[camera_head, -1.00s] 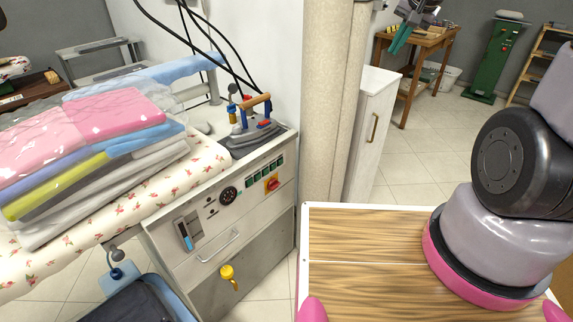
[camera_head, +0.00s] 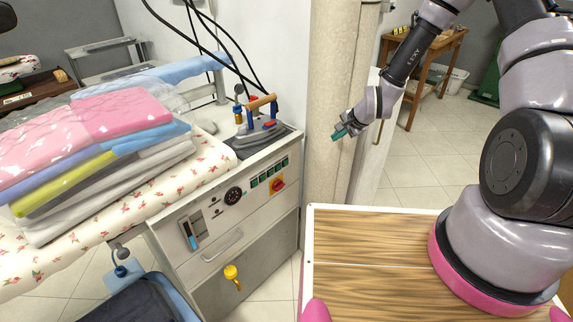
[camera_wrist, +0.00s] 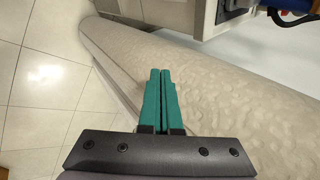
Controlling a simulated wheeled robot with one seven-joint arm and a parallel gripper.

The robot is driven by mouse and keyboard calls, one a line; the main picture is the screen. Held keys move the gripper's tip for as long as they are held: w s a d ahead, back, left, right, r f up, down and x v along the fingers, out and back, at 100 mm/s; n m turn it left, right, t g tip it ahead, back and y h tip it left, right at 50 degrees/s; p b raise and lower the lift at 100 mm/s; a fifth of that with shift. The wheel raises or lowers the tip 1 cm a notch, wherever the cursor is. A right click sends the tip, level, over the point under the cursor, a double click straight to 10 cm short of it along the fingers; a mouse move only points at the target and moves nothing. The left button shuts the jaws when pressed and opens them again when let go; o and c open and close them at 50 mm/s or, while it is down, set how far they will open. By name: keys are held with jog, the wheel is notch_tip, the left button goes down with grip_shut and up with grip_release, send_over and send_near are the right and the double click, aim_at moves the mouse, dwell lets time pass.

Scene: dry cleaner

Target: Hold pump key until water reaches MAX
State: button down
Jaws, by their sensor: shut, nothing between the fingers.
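The white control cabinet (camera_head: 225,240) of the ironing station stands left of centre in the head view. Its front panel has a row of green keys (camera_head: 262,178); their labels are too small to read. A narrow level gauge (camera_head: 189,233) with blue in its lower part sits at the panel's left; its MAX mark cannot be read. My gripper (camera_head: 340,134) is shut and empty, its teal fingers together. It is right of the panel, in front of the beige column, apart from the keys. The closed fingers also show in the wrist view (camera_wrist: 160,76), over a beige surface.
A red-and-yellow switch (camera_head: 278,184) and a round dial (camera_head: 234,195) share the panel. An iron (camera_head: 258,128) stands on top. The beige column (camera_head: 325,110) stands right of the cabinet. Folded clothes (camera_head: 95,145) lie on the flowered board. Open floor shows at the right.

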aim_at(286, 163)
jog(key=s+a+f+m, duration=0.2)
jog(key=a+f, duration=0.1)
jog(key=f, duration=0.4)
jog(key=s+a+f+m+y, duration=0.1)
jog(key=s+a+f+m, duration=0.2)
jog(key=f, duration=0.4)
jog(key=shift+s+a+f+t, duration=0.3)
jog(key=shift+a, duration=0.45)
jog(key=shift+w+a, duration=0.1)
jog(key=w+a, duration=0.5)
jog(key=a, duration=0.1)
jog(key=shift+a, duration=0.35)
jog(key=shift+w+a, duration=0.1)
jog(key=shift+w, duration=0.1)
dwell(0.7)
jog(key=shift+w+a, duration=0.2)
jog(key=shift+a, duration=0.05)
jog(key=shift+w+a, duration=0.25)
jog(key=shift+a, duration=0.05)
dwell(3.3)
